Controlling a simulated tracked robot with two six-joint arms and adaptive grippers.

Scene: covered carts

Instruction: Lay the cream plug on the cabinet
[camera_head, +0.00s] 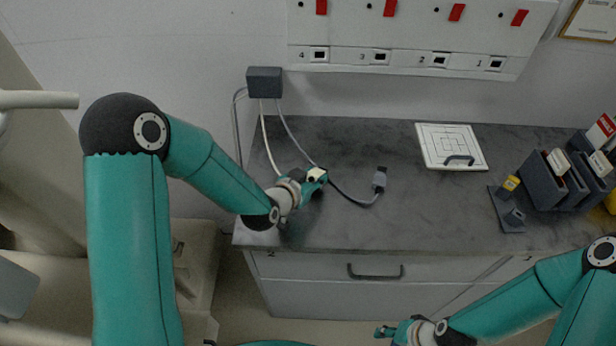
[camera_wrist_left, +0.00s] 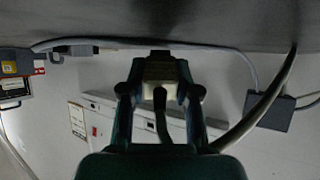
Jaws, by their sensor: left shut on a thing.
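The cream plug (camera_head: 316,175) is in the jaws of my left gripper (camera_head: 318,177), low over the left part of the grey cabinet top (camera_head: 350,220). In the left wrist view the cream plug (camera_wrist_left: 160,70) sits between both fingers of my left gripper (camera_wrist_left: 160,88), its cable trailing back toward the palm. The cabinet top (camera_wrist_left: 220,22) fills the upper edge there, close to the plug; I cannot tell whether they touch. My right gripper (camera_head: 386,331) is in front of the cabinet, low in the head view, with its jaw opening unclear.
A grey plug (camera_head: 380,178) on a dark cable lies right of my left gripper. A dark cable box (camera_head: 264,82) is on the wall. A white panel with a handle (camera_head: 451,146) and dark holders (camera_head: 560,185) stand at right. Numbered wall sockets (camera_head: 400,58) are above. The middle front is clear.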

